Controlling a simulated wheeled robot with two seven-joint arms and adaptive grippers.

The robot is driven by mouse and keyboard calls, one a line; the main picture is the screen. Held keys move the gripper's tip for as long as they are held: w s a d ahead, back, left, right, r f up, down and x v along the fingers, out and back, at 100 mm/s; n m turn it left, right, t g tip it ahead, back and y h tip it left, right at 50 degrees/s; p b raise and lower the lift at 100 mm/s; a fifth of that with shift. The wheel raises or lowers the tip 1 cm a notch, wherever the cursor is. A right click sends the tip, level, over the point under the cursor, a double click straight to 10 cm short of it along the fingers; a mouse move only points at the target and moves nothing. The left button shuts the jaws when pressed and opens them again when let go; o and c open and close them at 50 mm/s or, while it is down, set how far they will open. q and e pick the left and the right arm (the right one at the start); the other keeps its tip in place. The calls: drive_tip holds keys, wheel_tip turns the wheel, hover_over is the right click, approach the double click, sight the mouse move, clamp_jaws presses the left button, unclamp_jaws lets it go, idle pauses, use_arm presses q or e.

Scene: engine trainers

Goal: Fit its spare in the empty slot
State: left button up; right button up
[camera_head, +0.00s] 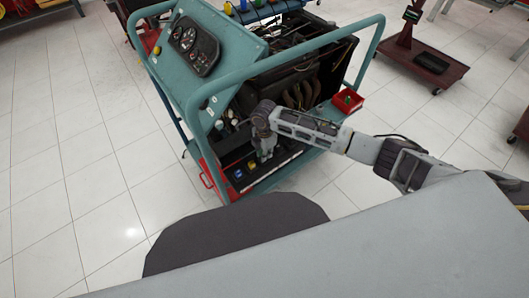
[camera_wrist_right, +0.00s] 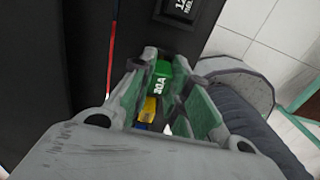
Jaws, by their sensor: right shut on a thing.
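A green fuse marked 30A (camera_wrist_right: 162,77) is between the fingertips of my right gripper (camera_wrist_right: 165,88) in the right wrist view. The gripper is shut on it. In the head view my right gripper (camera_head: 265,155) points down over the dark fuse panel at the front of the engine trainer (camera_head: 222,152). A yellow fuse (camera_head: 251,164) and a blue fuse (camera_head: 238,173) sit on that panel, left of the gripper. Yellow (camera_wrist_right: 149,108) and blue (camera_wrist_right: 141,126) pieces also show between the fingers in the wrist view. The slot under the gripper is hidden. My left gripper is not in view.
A red bin (camera_head: 342,107) with a green piece inside sits on the trainer's right front corner. Teal frame bars (camera_head: 207,92) and a gauge panel (camera_head: 194,47) rise beside my arm. A dark red cart (camera_head: 430,66) stands at the back right. The left floor is clear.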

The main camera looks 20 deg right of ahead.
drive_tip(key=shift+p, duration=0.5)
idle(0.9)
drive_tip(key=shift+f+b, duration=0.3)
drive_tip(key=shift+f, duration=0.65)
idle(1.8)
drive_tip(key=o, duration=0.9)
drive_tip(key=shift+s+f, duration=0.1)
drive_tip(key=shift+c, duration=0.2)
drive_tip(key=shift+r, duration=0.2)
drive_tip(key=shift+r, duration=0.1)
drive_tip(key=shift+r+p, duration=3.35)
drive_tip(key=shift+p, duration=0.6)
